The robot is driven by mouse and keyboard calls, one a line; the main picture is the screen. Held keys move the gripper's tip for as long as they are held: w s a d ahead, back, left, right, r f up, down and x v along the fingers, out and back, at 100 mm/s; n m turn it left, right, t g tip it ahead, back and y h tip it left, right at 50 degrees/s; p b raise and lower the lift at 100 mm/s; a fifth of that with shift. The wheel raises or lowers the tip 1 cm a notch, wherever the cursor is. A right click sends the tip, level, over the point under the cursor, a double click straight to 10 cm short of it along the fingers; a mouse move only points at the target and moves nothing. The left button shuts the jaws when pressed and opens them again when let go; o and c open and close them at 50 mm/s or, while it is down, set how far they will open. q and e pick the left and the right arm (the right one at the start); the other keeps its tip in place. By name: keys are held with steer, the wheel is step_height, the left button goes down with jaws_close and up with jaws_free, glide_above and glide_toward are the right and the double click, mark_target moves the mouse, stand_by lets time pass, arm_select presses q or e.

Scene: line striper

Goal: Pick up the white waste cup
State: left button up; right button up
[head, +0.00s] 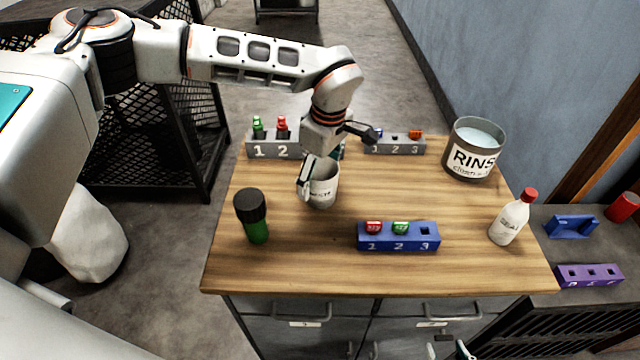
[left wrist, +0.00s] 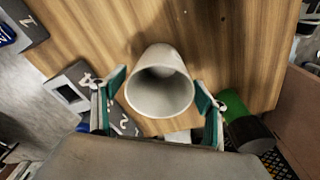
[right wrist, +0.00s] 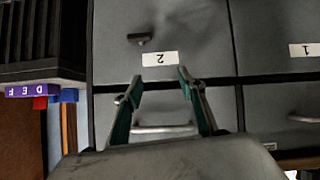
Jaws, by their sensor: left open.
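The white waste cup (head: 323,190) stands upright on the wooden table, left of the middle, with lettering on its side. My left gripper (head: 322,168) is over the cup and open. In the left wrist view the cup (left wrist: 160,92) sits between the two spread green-padded fingers, its mouth facing the camera; I see no clear contact. My right gripper (right wrist: 160,85) is open and empty in front of the grey drawers (right wrist: 160,25) below the table.
A green bottle with a black cap (head: 252,216) stands left of the cup. A blue numbered rack (head: 398,237) is in front, grey racks (head: 268,148) behind. A rinse bucket (head: 474,148) and a white red-capped bottle (head: 510,220) stand at right. Bare wood lies right of the cup.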

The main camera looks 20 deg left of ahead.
arm_select(q)
steer(key=shift+a+f, duration=0.15)
steer(key=shift+f, duration=1.25)
steer(key=c, duration=1.2)
